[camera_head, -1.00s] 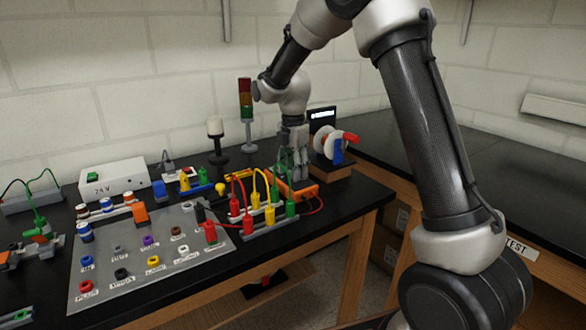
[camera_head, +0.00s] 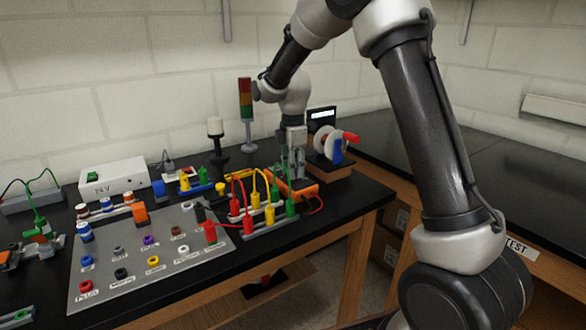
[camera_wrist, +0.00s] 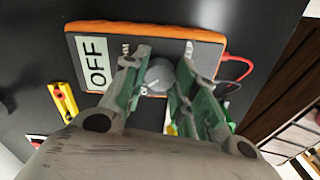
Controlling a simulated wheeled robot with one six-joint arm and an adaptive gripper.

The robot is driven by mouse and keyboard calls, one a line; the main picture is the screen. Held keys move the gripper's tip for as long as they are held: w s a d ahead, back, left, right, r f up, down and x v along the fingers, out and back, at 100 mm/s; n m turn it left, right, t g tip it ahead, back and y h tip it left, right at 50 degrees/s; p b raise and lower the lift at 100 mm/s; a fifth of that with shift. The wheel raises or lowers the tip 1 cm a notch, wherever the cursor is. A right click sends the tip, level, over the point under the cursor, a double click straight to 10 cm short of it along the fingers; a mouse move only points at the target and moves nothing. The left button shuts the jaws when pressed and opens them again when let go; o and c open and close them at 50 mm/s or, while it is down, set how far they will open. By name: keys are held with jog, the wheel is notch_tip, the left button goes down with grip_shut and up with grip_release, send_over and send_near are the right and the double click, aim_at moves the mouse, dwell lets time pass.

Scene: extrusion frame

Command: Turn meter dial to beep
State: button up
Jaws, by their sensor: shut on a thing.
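The orange-edged meter (camera_wrist: 140,31) lies on the black bench and fills the upper middle of the wrist view. Its screen (camera_wrist: 97,64) reads OFF. The grey round dial (camera_wrist: 160,75) sits between the fingers of my gripper (camera_wrist: 162,72), which is shut on it. The fingers hide parts of the dial's surrounding labels. In the head view the meter (camera_head: 303,191) shows as an orange edge below my gripper (camera_head: 291,172), near the bench's right front edge.
Red, yellow and green leads (camera_head: 256,200) stand close left of the meter. A spool holder (camera_head: 331,172) stands right behind it. A signal tower (camera_head: 246,98) and a grey socket panel (camera_head: 130,290) are further left. Red and black leads (camera_wrist: 240,68) leave the meter.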

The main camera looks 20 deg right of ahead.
jog(key=m, duration=0.4)
jog(key=shift+m, duration=0.3)
jog(key=m, duration=0.3)
jog(key=shift+m, duration=0.4)
jog(key=m, duration=0.4)
jog(key=shift+c, duration=0.2)
jog(key=m, duration=0.8)
jog(key=shift+m, duration=0.3)
jog(key=m, duration=0.3)
jog(key=shift+m, duration=0.3)
jog(key=m, duration=0.3)
jog(key=shift+m, duration=0.3)
jog(key=shift+a+m, duration=0.1)
jog(key=shift+m, duration=1.7)
